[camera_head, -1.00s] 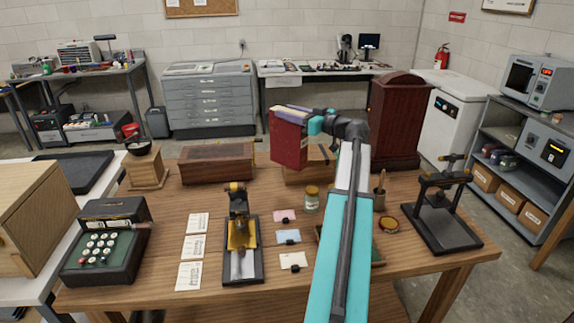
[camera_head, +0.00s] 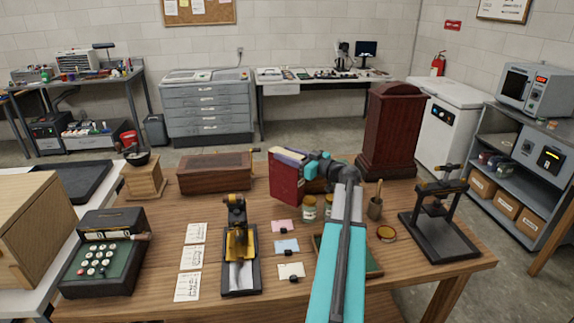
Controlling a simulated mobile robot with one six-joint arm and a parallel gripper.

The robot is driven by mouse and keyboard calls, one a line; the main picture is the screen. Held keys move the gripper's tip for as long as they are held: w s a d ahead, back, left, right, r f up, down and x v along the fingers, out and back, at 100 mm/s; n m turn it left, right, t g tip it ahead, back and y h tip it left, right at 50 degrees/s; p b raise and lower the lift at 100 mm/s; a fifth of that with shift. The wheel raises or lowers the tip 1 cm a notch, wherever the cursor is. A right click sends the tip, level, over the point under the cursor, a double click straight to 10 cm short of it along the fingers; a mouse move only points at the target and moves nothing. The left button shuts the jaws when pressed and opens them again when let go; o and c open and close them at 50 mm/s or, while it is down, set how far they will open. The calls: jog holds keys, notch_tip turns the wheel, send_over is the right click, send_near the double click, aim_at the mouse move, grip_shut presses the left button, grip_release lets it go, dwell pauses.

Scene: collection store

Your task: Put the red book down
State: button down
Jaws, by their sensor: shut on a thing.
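The red book (camera_head: 286,183) stands upright at the back middle of the wooden table (camera_head: 180,222), its pale page edges on top. My gripper (camera_head: 306,163) is shut on it from the right side. The fingertips are partly hidden against the book. The book's lower edge is close to the tabletop; I cannot tell whether it touches.
Two small jars (camera_head: 309,209) stand just right of the book. A brown wooden box (camera_head: 215,174) lies to its left, a tall dark red case (camera_head: 389,135) to its right. A brass instrument (camera_head: 238,248) and paper cards (camera_head: 286,246) are in front.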

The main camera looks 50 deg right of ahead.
jog(key=shift+f, duration=0.25)
jog(key=shift+f+p, duration=0.3)
jog(key=shift+f, duration=1.55)
jog(key=c, duration=1.1)
grip_release()
jog(key=shift+f, duration=0.15)
jog(key=s, duration=0.4)
jog(key=s+b, duration=0.1)
jog(key=s, duration=0.3)
jog(key=s+d+b, duration=0.1)
jog(key=s, duration=0.3)
